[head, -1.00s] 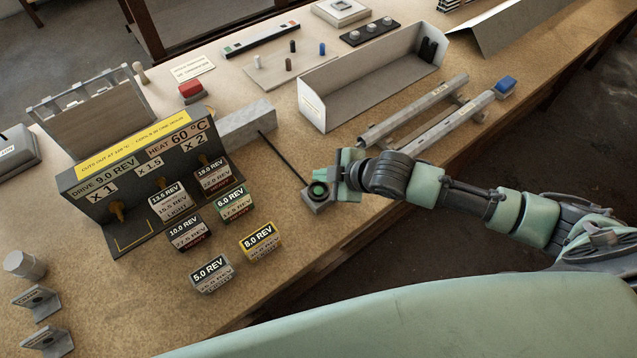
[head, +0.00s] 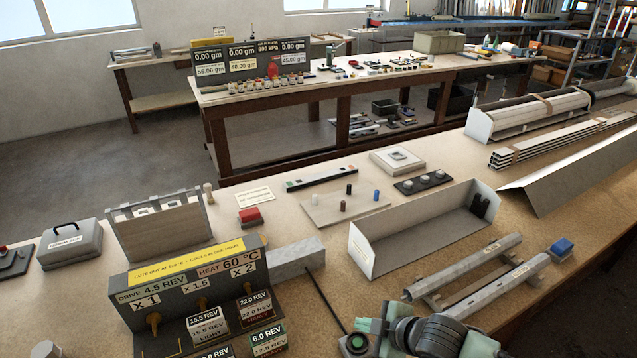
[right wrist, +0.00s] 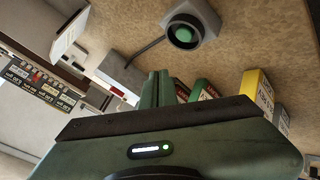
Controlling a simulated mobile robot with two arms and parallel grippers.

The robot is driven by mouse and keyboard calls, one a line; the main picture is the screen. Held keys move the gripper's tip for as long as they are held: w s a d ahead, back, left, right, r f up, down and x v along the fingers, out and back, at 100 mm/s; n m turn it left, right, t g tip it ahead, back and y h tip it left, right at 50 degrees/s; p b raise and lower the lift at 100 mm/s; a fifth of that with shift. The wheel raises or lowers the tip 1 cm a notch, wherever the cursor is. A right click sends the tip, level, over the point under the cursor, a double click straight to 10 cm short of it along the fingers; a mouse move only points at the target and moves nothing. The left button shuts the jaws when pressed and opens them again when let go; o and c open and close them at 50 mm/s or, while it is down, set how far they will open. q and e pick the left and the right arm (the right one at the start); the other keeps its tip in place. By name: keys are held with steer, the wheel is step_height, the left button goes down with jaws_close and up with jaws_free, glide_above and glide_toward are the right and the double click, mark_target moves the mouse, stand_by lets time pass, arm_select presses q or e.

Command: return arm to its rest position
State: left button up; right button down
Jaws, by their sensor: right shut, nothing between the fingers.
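My right gripper (head: 372,338) is low in the head view, just right of a small grey box with a green round button (head: 355,343). The right wrist view shows its two green fingers (right wrist: 157,88) shut together and empty. There the green button (right wrist: 184,35) lies beyond the fingertips, with a visible gap in the picture. My right forearm runs off the bottom edge of the head view. My left gripper is not in view.
Another bench (head: 350,85) stands behind.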

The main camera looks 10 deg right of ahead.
steer(key=s+a+m+g+h, duration=0.1)
steer(key=s+a+m, duration=0.4)
steer(key=s, duration=0.5)
steer(key=s+d+m+g+h, duration=0.35)
steer(key=s+d+m, duration=0.6)
steer(key=s, duration=0.45)
step_height(320, 180, down, 33)
steer(key=s+n+g+b, duration=0.1)
steer(key=b, duration=0.6)
steer(key=s+d+f+b, duration=0.1)
steer(key=s+f+b, duration=0.2)
steer(key=s+f, duration=0.5)
steer(key=s+d+f+g+b, duration=0.1)
steer(key=s+d+f+b, duration=0.1)
steer(key=s+f, duration=0.7)
step_height(320, 180, down, 6)
steer(key=shift+s+d+f+b, duration=0.15)
steer(key=shift+d+b, duration=0.1)
steer(key=shift+b, duration=0.45)
